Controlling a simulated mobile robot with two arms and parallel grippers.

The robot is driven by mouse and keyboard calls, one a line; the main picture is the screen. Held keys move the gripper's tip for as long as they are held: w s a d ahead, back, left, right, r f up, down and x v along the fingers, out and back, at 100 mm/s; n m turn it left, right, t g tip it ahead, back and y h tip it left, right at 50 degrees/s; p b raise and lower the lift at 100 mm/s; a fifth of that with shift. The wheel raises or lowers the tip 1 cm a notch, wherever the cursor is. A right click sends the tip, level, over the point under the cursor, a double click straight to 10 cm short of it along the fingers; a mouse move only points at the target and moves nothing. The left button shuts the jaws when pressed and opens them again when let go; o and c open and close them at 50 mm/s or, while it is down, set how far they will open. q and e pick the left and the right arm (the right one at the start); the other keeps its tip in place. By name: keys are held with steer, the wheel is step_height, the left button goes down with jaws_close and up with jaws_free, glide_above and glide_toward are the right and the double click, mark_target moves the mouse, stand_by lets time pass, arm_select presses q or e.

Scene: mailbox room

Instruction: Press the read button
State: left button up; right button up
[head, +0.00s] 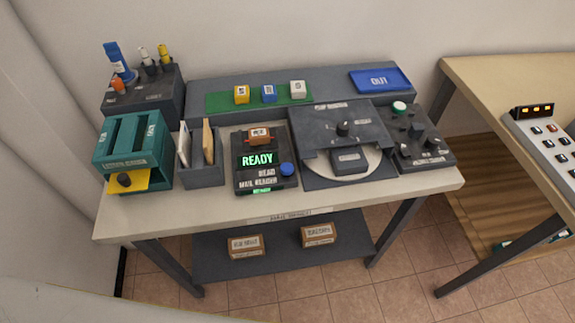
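The mail reader (262,178) is a dark box in the middle of the table, with a lit green READY display (257,159) and a READ label on its front. A round blue button (287,169) sits at its right side, beside the READ label, and nothing covers it. A small brown block (259,135) with a white label sits at the reader's top. Neither of my grippers is in view.
The table (440,180) also holds a teal slotted box (132,148), a grey envelope holder (203,172), a dark turntable-like device (345,140) and a knob panel (418,140). A blue OUT tray (380,79) stands behind. Another desk (480,75) is at right.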

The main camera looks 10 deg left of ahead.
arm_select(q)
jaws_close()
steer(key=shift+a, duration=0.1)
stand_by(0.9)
